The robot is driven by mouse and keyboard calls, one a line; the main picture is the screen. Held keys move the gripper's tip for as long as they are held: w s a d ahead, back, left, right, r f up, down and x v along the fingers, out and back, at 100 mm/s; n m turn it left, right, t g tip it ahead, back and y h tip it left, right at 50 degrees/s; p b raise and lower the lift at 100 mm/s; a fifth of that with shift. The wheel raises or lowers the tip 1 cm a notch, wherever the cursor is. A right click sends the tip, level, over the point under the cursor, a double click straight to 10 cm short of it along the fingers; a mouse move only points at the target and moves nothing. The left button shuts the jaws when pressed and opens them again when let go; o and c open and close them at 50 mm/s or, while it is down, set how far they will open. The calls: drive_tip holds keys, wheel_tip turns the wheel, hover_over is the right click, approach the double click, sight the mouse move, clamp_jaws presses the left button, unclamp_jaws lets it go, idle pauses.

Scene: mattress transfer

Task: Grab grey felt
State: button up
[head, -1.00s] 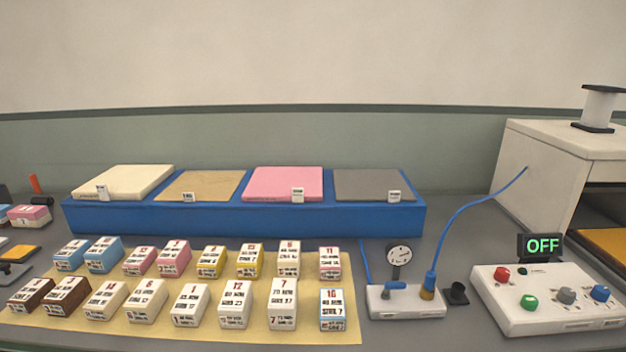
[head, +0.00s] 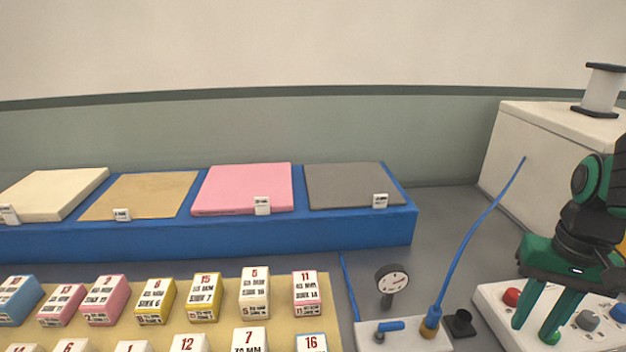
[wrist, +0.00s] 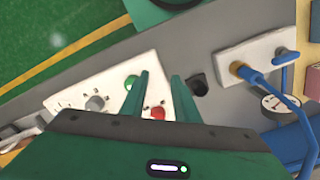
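The grey felt (head: 348,187) is a flat grey sheet at the right end of the blue stand (head: 300,232), with a small white tag at its front right corner. It lies flat beside the pink sheet (head: 245,187). My gripper (head: 533,330) is at the right of the head view, over the white control box, well right of and nearer than the felt. Its green fingers are spread apart with nothing between them. In the wrist view my gripper (wrist: 160,95) also shows open and empty. The felt is not clearly seen in the wrist view.
The control box (head: 490,299) has several coloured knobs. Left of it stand a white block with a blue hose (head: 458,250) and a round gauge (head: 392,280). Several labelled boxes (head: 255,290) fill the front left. A large white machine (head: 530,140) stands at the right.

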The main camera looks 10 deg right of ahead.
drive_tip(key=shift+w, duration=0.4)
drive_tip(key=shift+d, duration=0.15)
drive_tip(key=shift+s+d, duration=0.1)
